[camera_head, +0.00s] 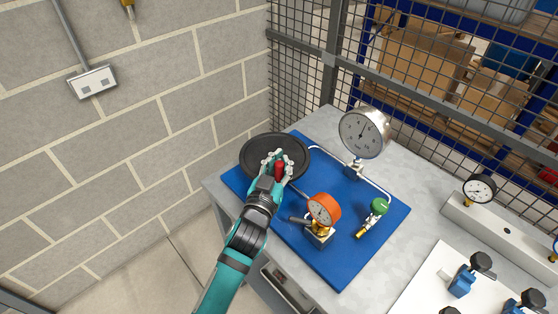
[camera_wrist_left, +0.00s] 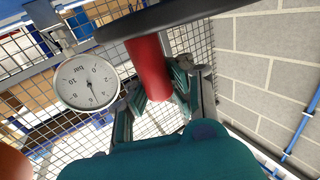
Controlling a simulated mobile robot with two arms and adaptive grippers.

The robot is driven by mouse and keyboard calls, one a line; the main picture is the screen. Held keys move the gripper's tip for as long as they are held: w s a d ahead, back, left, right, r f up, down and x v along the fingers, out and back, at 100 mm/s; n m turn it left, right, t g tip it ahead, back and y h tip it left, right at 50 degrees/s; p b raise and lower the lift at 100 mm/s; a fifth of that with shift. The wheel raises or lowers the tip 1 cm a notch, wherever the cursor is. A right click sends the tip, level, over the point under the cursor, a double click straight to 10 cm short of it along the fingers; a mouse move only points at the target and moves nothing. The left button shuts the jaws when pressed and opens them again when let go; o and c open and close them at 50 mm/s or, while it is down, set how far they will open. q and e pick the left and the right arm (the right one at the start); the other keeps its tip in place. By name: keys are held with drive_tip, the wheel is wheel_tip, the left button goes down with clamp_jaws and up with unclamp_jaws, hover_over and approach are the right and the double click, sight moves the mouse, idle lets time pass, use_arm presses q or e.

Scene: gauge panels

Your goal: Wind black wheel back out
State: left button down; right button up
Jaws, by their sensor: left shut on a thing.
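The black wheel (camera_head: 258,147) is a round dished handwheel at the left corner of the blue mat (camera_head: 345,262). It carries a red handle (camera_head: 279,172). My left gripper (camera_head: 276,163) comes over the wheel's near side and is shut on the red handle. In the left wrist view the red handle (camera_wrist_left: 149,68) stands between the fingers of my left gripper (camera_wrist_left: 158,88), and the dark wheel rim (camera_wrist_left: 190,12) crosses above. The large silver gauge (camera_head: 364,133) stands behind on the mat; its dial (camera_wrist_left: 87,82) also shows in the wrist view. My right gripper is not in view.
An orange gauge (camera_head: 323,209) stands close right of my left arm. A green knob (camera_head: 379,206) lies farther right on the mat. A block wall (camera_head: 190,60) and wire mesh (camera_head: 300,60) bound the table behind. Other gauges and valves stand at the right.

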use_arm(q)
drive_tip(key=shift+s+d+f, duration=0.25)
drive_tip(key=shift+d+f, duration=0.1)
drive_tip(key=shift+f, duration=0.1)
idle(0.3)
drive_tip(key=c, duration=1.8)
unclamp_jaws()
drive_tip(key=shift+c, duration=0.2)
drive_tip(key=o, duration=0.7)
drive_tip(key=shift+s+d+r, duration=0.15)
drive_tip(key=shift+s+r, duration=0.25)
drive_tip(key=shift+o, duration=0.2)
drive_tip(key=shift+w, duration=0.15)
drive_tip(key=shift+a, duration=0.25)
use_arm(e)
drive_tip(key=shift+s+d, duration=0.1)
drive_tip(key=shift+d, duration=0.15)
use_arm(q)
drive_tip(key=v, duration=1.2)
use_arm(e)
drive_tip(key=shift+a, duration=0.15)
